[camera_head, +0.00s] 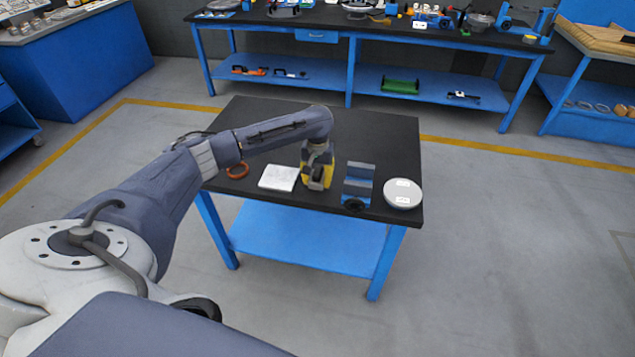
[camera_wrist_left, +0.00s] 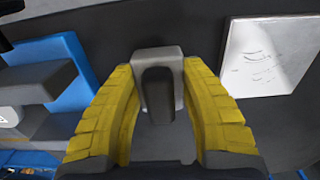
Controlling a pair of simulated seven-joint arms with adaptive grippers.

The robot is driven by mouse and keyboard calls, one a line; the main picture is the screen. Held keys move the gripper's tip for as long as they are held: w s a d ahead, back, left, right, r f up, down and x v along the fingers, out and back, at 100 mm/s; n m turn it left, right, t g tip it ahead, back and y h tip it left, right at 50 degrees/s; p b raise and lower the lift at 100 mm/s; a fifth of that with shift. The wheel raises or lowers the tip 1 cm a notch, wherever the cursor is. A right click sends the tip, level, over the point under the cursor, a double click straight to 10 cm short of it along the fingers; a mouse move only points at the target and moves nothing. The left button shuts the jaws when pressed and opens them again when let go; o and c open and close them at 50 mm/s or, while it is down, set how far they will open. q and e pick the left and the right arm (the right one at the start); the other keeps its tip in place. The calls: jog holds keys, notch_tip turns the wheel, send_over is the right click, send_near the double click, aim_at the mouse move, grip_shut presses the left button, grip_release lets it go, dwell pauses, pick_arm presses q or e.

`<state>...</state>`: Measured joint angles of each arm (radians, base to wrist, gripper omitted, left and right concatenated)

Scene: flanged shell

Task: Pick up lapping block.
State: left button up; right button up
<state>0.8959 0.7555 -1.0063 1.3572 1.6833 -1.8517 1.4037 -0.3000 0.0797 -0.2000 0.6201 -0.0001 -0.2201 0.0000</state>
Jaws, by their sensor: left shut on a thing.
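The lapping block (camera_wrist_left: 145,58) is a light grey block with a dark upright grip (camera_wrist_left: 158,95) on it, seen in the left wrist view. My left gripper (camera_wrist_left: 160,110) has its yellow fingers on both sides of the dark grip and is shut on it. In the head view my left gripper (camera_head: 317,178) points down near the front of the black-topped table (camera_head: 375,140). There the gripper mostly hides the block, and I cannot tell whether it touches the table. My right gripper is not in view.
A white plate (camera_head: 278,177) lies left of the gripper, with an orange ring (camera_head: 237,171) beyond it. A blue and grey fixture (camera_head: 358,185) and a round silver disc (camera_head: 402,193) stand to the right. The table's back right is clear.

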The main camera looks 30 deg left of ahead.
aim_at(318, 171)
pick_arm(q)
notch_tip(318, 171, up, 18)
jog(key=shift+r, duration=0.2)
dwell(0.4)
